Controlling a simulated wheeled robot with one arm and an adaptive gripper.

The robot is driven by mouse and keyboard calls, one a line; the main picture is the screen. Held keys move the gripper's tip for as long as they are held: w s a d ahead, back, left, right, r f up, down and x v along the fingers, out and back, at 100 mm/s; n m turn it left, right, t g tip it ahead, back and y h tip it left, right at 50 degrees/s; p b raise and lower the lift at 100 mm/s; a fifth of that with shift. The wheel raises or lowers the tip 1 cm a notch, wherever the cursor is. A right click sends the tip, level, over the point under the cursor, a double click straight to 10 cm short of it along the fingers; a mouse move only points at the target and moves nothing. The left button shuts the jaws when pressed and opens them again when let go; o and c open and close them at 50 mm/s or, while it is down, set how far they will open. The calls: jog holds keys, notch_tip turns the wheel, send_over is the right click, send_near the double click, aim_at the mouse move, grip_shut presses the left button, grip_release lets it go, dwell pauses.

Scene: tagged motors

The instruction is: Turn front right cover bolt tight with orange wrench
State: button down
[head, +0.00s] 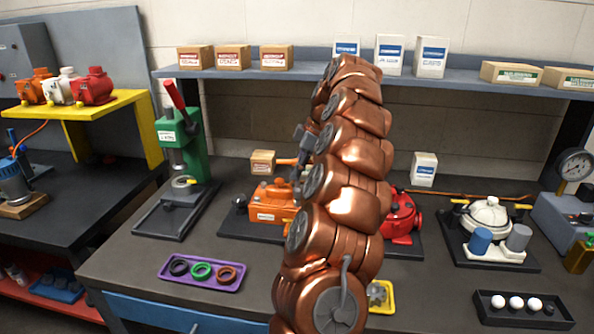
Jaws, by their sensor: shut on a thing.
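My gripper (301,146) shows as grey parts at the left edge of my copper-coloured arm, above the orange motor. It is shut on an orange piece, which looks like the orange wrench (287,161); only a short length sticks out to the left. The orange motor (270,199) sits on a dark base on the bench, its right side hidden by my arm. The front right cover bolt cannot be made out. Whether the wrench touches a bolt cannot be told.
A red motor (402,220) stands right of my arm, partly hidden, and a white motor (490,214) farther right. A green press (185,140) stands left. A purple tray (205,286) of rings, a yellow tray (388,297) and a black tray (521,322) lie in front.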

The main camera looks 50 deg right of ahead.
jog(key=shift+f, duration=0.1)
jog(key=shift+f+b, duration=0.85)
jog(key=shift+f, duration=0.25)
